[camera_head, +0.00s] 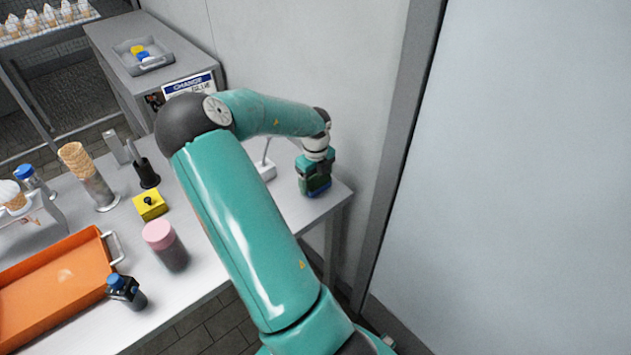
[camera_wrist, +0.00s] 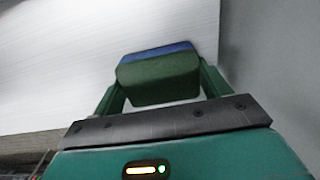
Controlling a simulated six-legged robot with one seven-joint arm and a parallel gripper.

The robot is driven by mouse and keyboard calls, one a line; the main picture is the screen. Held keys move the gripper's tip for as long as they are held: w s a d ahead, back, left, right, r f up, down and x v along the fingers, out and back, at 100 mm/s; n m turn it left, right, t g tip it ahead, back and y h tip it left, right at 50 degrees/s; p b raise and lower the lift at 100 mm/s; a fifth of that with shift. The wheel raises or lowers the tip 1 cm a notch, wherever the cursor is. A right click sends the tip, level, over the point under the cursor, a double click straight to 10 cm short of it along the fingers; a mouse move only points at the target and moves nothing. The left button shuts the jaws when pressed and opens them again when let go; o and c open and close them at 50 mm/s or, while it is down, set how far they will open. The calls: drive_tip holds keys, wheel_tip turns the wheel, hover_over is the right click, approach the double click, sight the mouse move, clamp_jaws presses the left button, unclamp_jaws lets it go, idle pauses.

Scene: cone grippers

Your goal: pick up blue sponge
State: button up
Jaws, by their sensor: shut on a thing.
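The blue sponge (camera_wrist: 160,75) shows in the wrist view between my two fingers, with a dark green face toward the camera and a blue layer on the far side. My gripper (camera_wrist: 158,88) is shut on it, one finger at each side. In the head view my gripper (camera_head: 314,184) is at the right end of the white table, pointing down. The sponge (camera_head: 318,188) shows there as a small blue and dark patch at the fingertips. I cannot tell from these views whether it touches the table.
A white table (camera_head: 205,255) holds an orange tray (camera_head: 62,285), a pink-lidded jar (camera_head: 165,245), a yellow box with a black knob (camera_head: 150,204) and a blue-capped bottle (camera_head: 127,291). A wall stands close behind and right of my gripper. A grey tray (camera_head: 150,62) sits on a far counter.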

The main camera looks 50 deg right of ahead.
sight(315, 179)
drive_tip(key=shift+r, duration=0.45)
wheel_tip(315, 179, up, 2)
drive_tip(key=shift+r, duration=0.2)
drive_tip(key=s+a+r, duration=0.9)
drive_tip(key=a, duration=0.1)
drive_tip(key=shift+s+a+r, duration=0.15)
drive_tip(key=shift+a+r, duration=0.15)
drive_tip(key=o, duration=0.4)
drive_tip(key=shift+c, duration=1.3)
